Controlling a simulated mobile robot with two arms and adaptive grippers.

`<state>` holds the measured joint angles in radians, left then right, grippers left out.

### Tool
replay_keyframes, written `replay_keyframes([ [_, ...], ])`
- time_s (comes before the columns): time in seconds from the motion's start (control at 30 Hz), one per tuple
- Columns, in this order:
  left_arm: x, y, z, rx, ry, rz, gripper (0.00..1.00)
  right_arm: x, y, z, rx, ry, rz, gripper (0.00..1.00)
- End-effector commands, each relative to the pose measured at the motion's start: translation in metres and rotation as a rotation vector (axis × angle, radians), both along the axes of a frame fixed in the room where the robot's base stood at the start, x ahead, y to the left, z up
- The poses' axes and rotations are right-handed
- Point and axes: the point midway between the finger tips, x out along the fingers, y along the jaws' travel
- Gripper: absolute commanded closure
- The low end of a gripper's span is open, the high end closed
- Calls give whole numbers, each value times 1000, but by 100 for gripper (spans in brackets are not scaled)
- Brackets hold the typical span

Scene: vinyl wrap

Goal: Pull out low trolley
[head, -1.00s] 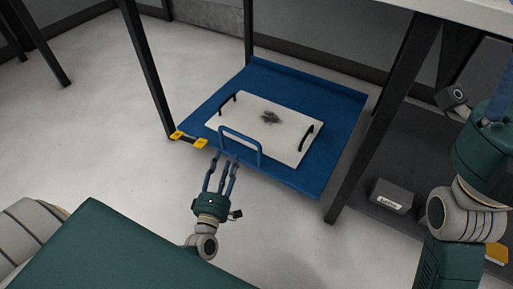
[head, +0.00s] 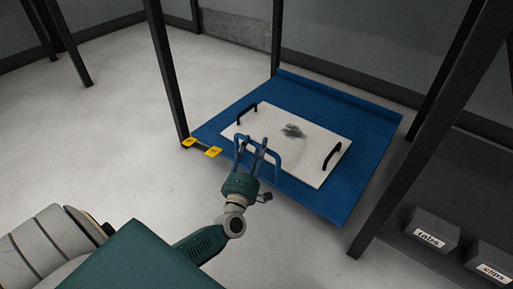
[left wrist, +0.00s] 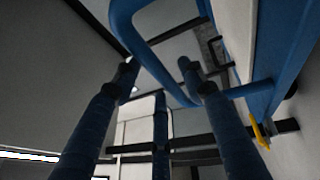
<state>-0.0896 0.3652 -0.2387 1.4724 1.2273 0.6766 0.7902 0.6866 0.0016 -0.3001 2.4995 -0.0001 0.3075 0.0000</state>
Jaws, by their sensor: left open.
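The low trolley (head: 364,179) is a flat blue platform under the table, between its black legs. A blue loop handle (head: 278,160) stands up at its near edge. A white board (head: 314,170) with two black handles and a dark smudge lies on it. My left gripper (head: 254,147) is open at the trolley's handle, its fingers overlapping the handle in the head view. In the left wrist view the blue handle (left wrist: 131,40) passes just beyond and between the spread fingers (left wrist: 160,80); I cannot tell whether they touch it. My right gripper is out of view.
Black table legs (head: 168,85) stand on both sides of the trolley. Yellow tags (head: 213,152) are by its left front corner. Grey boxes labelled tabs (head: 432,233) and clips (head: 492,262) sit on a dark shelf at right. The floor at left is clear.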

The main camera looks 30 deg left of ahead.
Motion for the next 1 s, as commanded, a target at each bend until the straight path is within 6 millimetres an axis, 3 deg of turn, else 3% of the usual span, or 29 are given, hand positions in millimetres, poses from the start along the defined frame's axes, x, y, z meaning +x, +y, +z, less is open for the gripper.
replay_keyframes([
  [0.17, 13, 5, 2, 1, 0, 0, 59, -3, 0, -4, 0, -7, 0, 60],
  [0.47, 15, 6, 3, 2, 2, 0, 59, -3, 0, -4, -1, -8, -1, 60],
  [0.67, 15, 5, 3, 1, 1, 0, 98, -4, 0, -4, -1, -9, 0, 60],
  [1.0, 14, 5, 2, 0, 2, 0, 100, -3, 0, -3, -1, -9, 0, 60],
])
